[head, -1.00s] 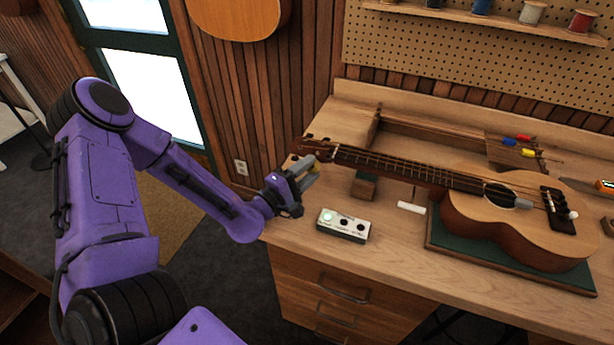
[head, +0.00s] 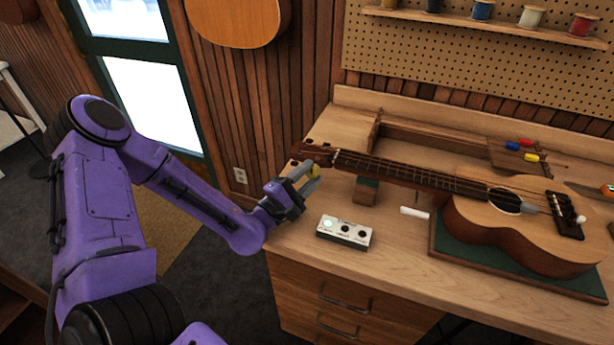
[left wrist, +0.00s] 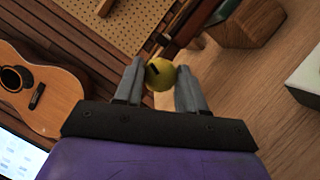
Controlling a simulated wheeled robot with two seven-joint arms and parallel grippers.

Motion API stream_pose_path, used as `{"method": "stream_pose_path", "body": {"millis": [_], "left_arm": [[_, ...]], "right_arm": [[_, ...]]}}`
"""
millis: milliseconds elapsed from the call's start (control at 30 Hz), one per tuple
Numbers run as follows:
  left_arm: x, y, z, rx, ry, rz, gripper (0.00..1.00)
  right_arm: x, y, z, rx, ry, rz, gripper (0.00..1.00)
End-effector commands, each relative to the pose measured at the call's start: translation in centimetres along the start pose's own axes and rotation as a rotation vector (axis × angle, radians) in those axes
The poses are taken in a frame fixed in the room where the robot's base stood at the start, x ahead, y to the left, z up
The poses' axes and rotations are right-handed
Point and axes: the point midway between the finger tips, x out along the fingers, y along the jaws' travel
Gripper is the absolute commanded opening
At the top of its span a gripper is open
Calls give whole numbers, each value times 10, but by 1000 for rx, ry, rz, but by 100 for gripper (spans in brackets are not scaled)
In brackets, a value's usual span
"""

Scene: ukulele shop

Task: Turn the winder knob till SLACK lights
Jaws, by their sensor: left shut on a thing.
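The yellow winder knob (head: 316,171) sits at the headstock end of the ukulele (head: 530,215). My left gripper (head: 311,175) is shut on it. In the left wrist view the round yellow knob (left wrist: 160,75) shows between the two grey fingers, with a dark mark on its face. A small white lamp box (head: 343,232) stands on the bench in front of the neck. Its left lamp glows pale green; its middle and right lamps are dark. The labels are too small to read. My right gripper is not in view.
The ukulele body lies on a green mat (head: 470,262). A block (head: 366,190) stands under the neck. A white stick-like piece (head: 414,212) lies near the lamp box. Tools with coloured handles (head: 527,149) are at the back right. The bench front is mostly clear.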

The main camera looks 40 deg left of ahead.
Motion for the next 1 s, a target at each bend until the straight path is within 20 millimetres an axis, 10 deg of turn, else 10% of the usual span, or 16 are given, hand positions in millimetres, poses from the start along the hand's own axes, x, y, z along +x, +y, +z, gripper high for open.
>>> {"method": "stream_pose_path", "body": {"millis": [367, 1000], "left_arm": [[-2, 1, 0, 1, 0, 4, 49], [-103, 1, -1, 1, -1, 5, 49]], "right_arm": [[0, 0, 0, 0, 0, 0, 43], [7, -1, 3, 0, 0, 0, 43]]}}
